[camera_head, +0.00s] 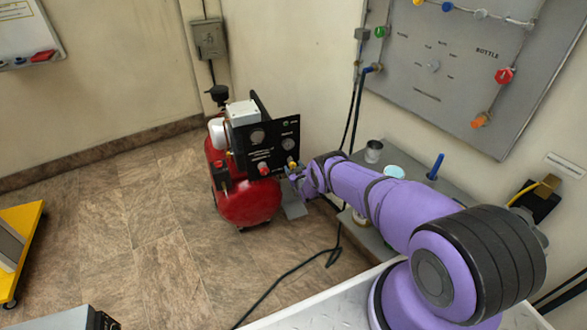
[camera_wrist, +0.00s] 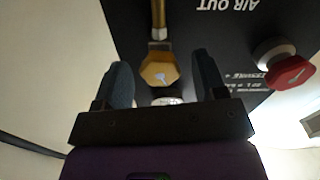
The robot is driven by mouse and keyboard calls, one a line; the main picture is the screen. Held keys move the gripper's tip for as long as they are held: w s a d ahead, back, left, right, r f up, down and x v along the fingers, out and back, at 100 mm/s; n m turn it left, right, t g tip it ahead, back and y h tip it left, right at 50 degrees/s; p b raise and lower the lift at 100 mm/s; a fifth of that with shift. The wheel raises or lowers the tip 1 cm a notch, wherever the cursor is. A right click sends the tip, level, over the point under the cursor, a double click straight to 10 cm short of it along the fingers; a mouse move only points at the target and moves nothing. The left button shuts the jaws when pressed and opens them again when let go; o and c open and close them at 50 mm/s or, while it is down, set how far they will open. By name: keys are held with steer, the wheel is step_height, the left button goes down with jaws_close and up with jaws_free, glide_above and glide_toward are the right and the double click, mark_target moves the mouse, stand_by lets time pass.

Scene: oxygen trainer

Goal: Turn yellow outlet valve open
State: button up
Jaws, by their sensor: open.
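The yellow outlet valve (camera_wrist: 160,72) is a faceted yellow knob with a pale arrow mark, on the black panel of the red compressor (camera_head: 247,195). In the head view the yellow valve (camera_head: 292,162) is a small spot at the panel's lower right, just by my gripper (camera_head: 294,171). In the wrist view my gripper (camera_wrist: 165,84) is open, with one dark finger on each side of the yellow valve and a gap visible on both sides. I cannot tell how deep the fingertips reach around it.
A red knob (camera_wrist: 286,72) sits on the same panel, right of my gripper in the wrist view. A brass stem (camera_wrist: 158,20) adjoins the yellow valve. A grey bench (camera_head: 360,232) with a metal cup (camera_head: 373,151) stands beside my arm. A black cable (camera_head: 290,275) lies on the floor.

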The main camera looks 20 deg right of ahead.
steer(key=shift+w, duration=0.2)
steer(key=c, duration=0.9)
steer(key=shift+c, duration=0.2)
